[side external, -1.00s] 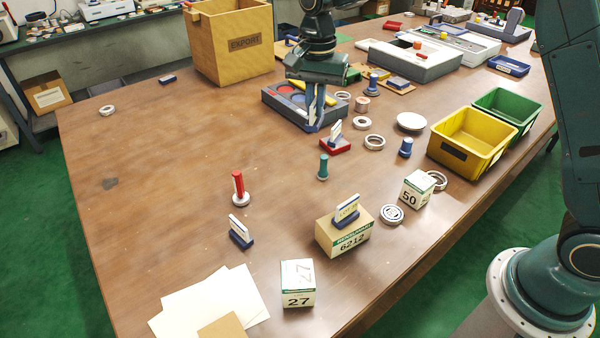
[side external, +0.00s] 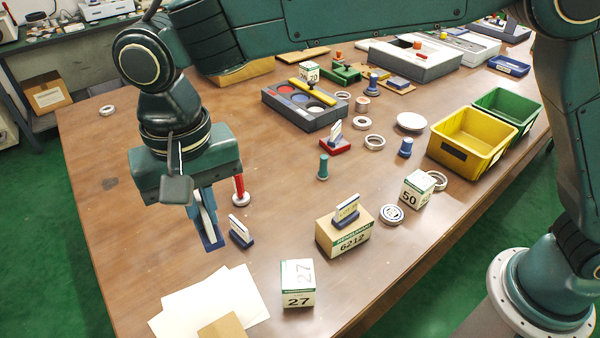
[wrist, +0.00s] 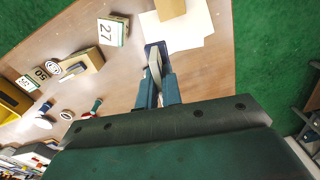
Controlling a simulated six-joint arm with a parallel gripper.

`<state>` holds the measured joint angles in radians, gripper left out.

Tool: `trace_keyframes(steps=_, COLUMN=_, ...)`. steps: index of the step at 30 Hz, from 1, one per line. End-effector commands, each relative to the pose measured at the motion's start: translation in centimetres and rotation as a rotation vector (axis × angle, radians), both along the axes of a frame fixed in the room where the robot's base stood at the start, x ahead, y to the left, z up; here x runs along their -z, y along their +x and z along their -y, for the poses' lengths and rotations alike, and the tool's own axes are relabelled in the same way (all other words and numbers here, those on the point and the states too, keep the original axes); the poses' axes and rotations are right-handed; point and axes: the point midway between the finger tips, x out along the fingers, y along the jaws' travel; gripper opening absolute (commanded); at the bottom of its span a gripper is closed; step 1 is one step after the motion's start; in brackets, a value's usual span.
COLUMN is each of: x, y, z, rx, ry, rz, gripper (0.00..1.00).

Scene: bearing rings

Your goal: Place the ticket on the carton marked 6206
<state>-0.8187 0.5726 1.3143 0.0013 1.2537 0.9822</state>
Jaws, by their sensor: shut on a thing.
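My gripper (side external: 206,222) is at the left front of the table, pointing down, shut on a pale ticket with a dark blue base (side external: 213,244). In the wrist view the ticket's pale edge (wrist: 154,66) shows between the fingers. I cannot tell whether its base touches the table. A brown carton marked 6212 (side external: 336,246) bears a ticket (side external: 347,207). I can read 6206 on no carton in view.
Cartons marked 27 (side external: 298,284) and 50 (side external: 416,190) stand at the front and right. A red peg (side external: 239,186) is close behind the gripper. White sheets (side external: 205,300) and a brown piece (side external: 222,327) lie at the front. Yellow (side external: 470,140) and green (side external: 510,108) bins stand right.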

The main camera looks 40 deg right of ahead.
Motion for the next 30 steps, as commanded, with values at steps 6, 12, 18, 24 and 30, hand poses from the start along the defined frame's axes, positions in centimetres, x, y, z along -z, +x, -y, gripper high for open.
trace_keyframes(steps=6, x=-0.3, y=-3.8, z=-3.7, rx=-0.124, ry=0.0, rz=0.0, gripper=0.0)
trace_keyframes(steps=12, x=-0.4, y=-5.1, z=-4.8, rx=-0.163, ry=0.0, rz=0.0, gripper=0.0)
trace_keyframes(steps=18, x=-0.2, y=-5.2, z=-4.8, rx=-0.166, ry=-0.001, rz=-0.001, gripper=0.0)
trace_keyframes(steps=24, x=1.5, y=-5.2, z=-4.8, rx=-0.165, ry=-0.004, rz=-0.003, gripper=0.0)
trace_keyframes(steps=30, x=4.9, y=-5.2, z=-4.7, rx=-0.164, ry=-0.005, rz=-0.004, gripper=0.0)
